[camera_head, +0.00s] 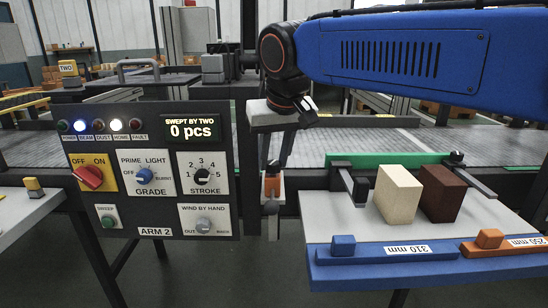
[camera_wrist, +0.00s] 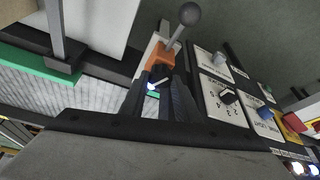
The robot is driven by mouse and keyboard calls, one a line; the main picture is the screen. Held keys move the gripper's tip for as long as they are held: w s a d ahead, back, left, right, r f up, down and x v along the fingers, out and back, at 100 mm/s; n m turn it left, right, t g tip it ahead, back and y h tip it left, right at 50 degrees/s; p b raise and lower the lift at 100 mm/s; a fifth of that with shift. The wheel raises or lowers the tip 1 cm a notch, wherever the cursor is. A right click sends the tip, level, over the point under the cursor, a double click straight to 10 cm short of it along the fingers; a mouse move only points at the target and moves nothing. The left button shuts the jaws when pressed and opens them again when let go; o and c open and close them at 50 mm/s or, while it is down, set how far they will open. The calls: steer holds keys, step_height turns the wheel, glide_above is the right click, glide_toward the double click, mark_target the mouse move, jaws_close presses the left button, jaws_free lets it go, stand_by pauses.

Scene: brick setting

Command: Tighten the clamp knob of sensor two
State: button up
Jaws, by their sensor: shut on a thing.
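My gripper (camera_head: 273,162) points down at the right edge of the control panel, and its fingers are shut on a small black knob. In the wrist view the dark fingers (camera_wrist: 158,92) close around this black knob (camera_wrist: 160,74), which has a pale mark. The knob sits against an orange block (camera_wrist: 162,54), also seen in the head view (camera_head: 271,187). A rod with a grey ball (camera_wrist: 190,14) stands out beyond the block. The fingers partly hide the knob, and no label naming the sensor is readable on it.
The ARM 2 control panel (camera_head: 155,232) with several knobs stands close left of my gripper. A white table (camera_head: 345,225) on the right carries a cream block (camera_head: 397,194) and a brown block (camera_head: 441,193). A conveyor (camera_head: 370,140) runs behind.

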steer(key=o, duration=1)
steer(key=shift+o, duration=0.2)
steer(key=shift+r, duration=0.1)
steer(key=v, duration=1.7)
steer(key=shift+s, duration=0.15)
steer(key=shift+s+d, duration=0.1)
